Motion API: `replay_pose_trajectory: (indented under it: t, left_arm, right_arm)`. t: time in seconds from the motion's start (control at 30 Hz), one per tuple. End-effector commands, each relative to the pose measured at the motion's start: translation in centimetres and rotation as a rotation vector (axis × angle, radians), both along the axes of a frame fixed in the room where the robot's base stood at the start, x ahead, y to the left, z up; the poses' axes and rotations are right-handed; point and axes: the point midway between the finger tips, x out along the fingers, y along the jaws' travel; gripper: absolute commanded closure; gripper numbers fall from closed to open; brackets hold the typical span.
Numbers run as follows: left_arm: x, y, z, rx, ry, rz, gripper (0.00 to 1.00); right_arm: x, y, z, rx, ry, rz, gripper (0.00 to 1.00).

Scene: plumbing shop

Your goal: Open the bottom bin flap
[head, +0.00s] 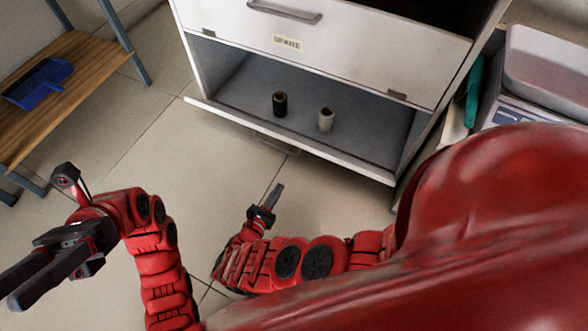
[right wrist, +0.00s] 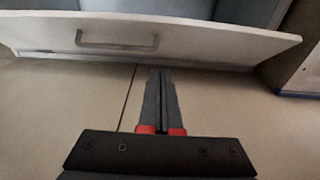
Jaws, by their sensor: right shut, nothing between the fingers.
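The bottom bin flap (head: 330,164) is hinged down and out at the foot of the white cabinet, so its compartment stands open. Its handle (head: 275,143) is on the outer face, and the flap also shows in the right wrist view (right wrist: 205,45) with its handle (right wrist: 117,40). My right gripper (head: 275,196) is shut and empty, low over the floor in front of the flap and apart from it. In the right wrist view its fingertips (right wrist: 160,75) point towards the flap, right of the handle. My left gripper (head: 10,290) is at the far left, its fingers apart and empty.
A black roll (head: 280,104) and a pale roll (head: 326,120) stand inside the open compartment. Above is a closed flap labelled SPARE (head: 287,43). A wooden shelf (head: 75,75) with a blue dustpan (head: 38,84) stands left; a scale (head: 530,105) is right. The tiled floor between is clear.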

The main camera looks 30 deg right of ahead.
Motion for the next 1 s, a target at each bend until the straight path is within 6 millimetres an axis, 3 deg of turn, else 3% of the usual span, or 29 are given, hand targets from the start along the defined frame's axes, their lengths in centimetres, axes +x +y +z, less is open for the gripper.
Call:
replay_pose_trajectory:
  t: [0.27, 0.5, 0.7, 1.0]
  left_arm:
    - [-0.8, 0.5, 0.0, -0.023, -0.047, -0.019, 0.5]
    - [-4.0, 2.9, -0.1, -0.13, -0.24, -0.112, 0.5]
    - [-6.4, 5.2, -1.1, -0.223, -0.407, -0.202, 0.5]
    - [-2.6, 1.8, 0.4, -0.084, -0.152, -0.07, 0.5]
  right_arm:
    - [1.7, -2.1, 0.4, -0.034, -0.012, 0.003, 1.0]
    - [4.7, -5.9, -0.2, -0.031, -0.012, 0.003, 1.0]
    - [6.3, -8.0, -0.5, -0.029, -0.01, 0.004, 1.0]
    - [7.5, -9.5, 1.6, -0.027, -0.009, 0.004, 1.0]
